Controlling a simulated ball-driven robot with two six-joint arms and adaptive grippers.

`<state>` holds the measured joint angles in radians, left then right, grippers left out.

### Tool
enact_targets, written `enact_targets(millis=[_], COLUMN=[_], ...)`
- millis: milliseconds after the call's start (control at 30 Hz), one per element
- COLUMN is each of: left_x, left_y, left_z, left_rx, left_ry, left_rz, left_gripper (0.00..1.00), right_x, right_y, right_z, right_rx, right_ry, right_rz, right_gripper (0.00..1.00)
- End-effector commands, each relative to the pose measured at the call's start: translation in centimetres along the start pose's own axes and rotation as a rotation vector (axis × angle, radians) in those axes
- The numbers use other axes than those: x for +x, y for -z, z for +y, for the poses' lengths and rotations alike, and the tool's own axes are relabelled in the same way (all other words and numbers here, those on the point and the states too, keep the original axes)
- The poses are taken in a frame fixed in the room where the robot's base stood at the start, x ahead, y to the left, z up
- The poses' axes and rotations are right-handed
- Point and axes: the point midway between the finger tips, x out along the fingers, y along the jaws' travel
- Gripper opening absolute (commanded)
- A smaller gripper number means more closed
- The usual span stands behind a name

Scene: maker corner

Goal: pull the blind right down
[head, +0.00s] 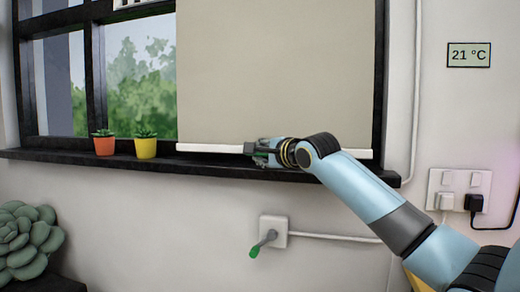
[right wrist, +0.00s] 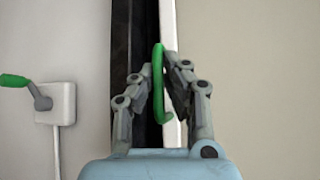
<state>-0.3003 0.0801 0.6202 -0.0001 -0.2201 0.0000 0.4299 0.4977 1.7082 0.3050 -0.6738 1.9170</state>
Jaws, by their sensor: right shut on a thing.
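The beige blind (head: 275,70) hangs over the right part of the window. Its white bottom bar (head: 210,148) is close above the dark sill; the gap between them is narrow. My right gripper (head: 258,150) is at the middle of the bar. In the right wrist view my right gripper (right wrist: 162,85) is shut on a green pull handle (right wrist: 159,85), which stands between its fingers beside the white bar (right wrist: 168,110). The blind's cloth (right wrist: 250,80) fills the right of that view. My left gripper is not in view.
An orange pot (head: 104,146) and a yellow pot (head: 145,148) with plants stand on the dark sill (head: 60,157), left of the blind. A wall box (head: 273,230) with a green-tipped lever sits below the sill. Sockets (head: 455,190) with plugs are at right.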

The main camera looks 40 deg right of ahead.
Motion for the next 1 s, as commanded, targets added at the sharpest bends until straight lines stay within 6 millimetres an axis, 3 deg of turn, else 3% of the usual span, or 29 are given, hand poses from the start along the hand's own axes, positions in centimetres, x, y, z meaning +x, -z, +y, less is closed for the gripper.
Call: enact_targets(millis=[33, 267, 300, 500, 800, 1000], left_x=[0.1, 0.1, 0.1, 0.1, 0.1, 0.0], left_y=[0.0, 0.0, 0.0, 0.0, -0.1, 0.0], left_z=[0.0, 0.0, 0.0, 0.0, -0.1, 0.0], left_rx=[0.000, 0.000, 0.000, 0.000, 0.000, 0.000], left_ry=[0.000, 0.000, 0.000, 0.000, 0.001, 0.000], left_rz=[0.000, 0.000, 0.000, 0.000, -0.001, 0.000], left_gripper=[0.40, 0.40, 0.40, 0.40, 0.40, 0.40], right_x=[0.1, 0.1, 0.1, 0.1, -0.3, -3.4], right_y=[0.2, 0.2, 0.2, 0.2, 0.2, 0.1], right_z=[0.9, 1.3, 1.3, 1.1, 0.7, 0.7], right_rx=[0.001, 0.003, 0.003, 0.003, 0.001, -0.005], right_ry=[-0.019, -0.026, -0.027, -0.023, -0.015, -0.016], right_rz=[0.004, 0.005, 0.005, 0.005, 0.003, 0.002], right_gripper=[0.00, 0.00, 0.09, 0.33, 0.33, 0.33])
